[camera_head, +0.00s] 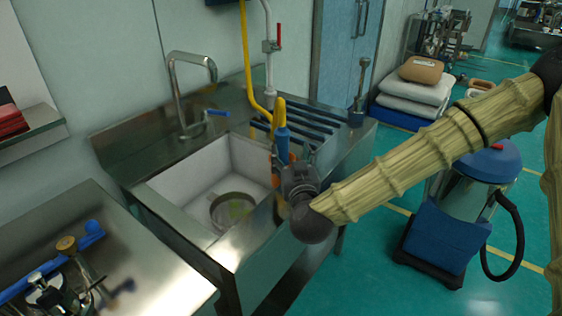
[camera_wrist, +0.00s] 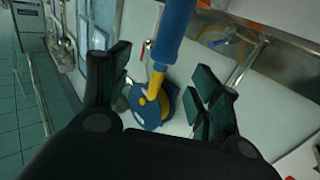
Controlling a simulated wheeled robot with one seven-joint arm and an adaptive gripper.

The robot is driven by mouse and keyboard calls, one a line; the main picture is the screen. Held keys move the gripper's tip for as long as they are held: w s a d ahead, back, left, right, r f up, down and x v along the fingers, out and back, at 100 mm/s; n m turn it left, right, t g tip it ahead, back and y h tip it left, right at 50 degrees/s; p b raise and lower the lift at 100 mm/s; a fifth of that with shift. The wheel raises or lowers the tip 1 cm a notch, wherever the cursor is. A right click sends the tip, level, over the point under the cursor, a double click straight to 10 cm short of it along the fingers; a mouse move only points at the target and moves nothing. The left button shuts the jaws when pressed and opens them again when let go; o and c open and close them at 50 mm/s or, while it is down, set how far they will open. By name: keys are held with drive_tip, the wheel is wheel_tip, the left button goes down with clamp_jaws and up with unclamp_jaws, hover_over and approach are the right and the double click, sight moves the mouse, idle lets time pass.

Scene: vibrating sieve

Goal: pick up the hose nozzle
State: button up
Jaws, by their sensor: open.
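The hose nozzle (camera_head: 283,138) has a blue grip with yellow at its top and stands near-upright at the right side of the sink. In the wrist view, its blue handle (camera_wrist: 174,35) runs down through a yellow neck to a rounded blue head with yellow on it. My gripper (camera_head: 285,158) is open beside the nozzle's lower part, which it partly hides in the head view. In the wrist view, the nozzle stands between the two spread dark fingers of my gripper (camera_wrist: 163,62), with gaps on both sides. How deep it sits between them is unclear.
A white sink basin (camera_head: 170,192) with a round sieve (camera_head: 233,209) inside lies left of my gripper. A tap (camera_head: 178,90) and a yellow hose (camera_head: 246,60) rise behind. A slatted drainboard (camera_head: 310,122) lies beyond. A steel table (camera_head: 150,275) stands front left.

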sight(283, 141)
drive_tip(key=w, duration=0.2)
drive_tip(key=w+a, duration=0.1)
drive_tip(key=w, duration=0.2)
drive_tip(key=shift+w+a+p, duration=0.3)
drive_tip(key=shift+w+p, duration=0.1)
drive_tip(key=shift+w+a+f+p, duration=0.1)
drive_tip(key=shift+w+a+p, duration=0.05)
drive_tip(key=shift+w, duration=0.65)
drive_tip(key=shift+w+a+f+p, duration=0.1)
drive_tip(key=shift+w+p, duration=0.05)
drive_tip(key=shift+w, duration=0.65)
drive_tip(key=shift+w+a+f+p, duration=0.1)
drive_tip(key=shift+w+a+p, duration=0.05)
drive_tip(key=shift+w, duration=0.65)
drive_tip(key=c, duration=1.1)
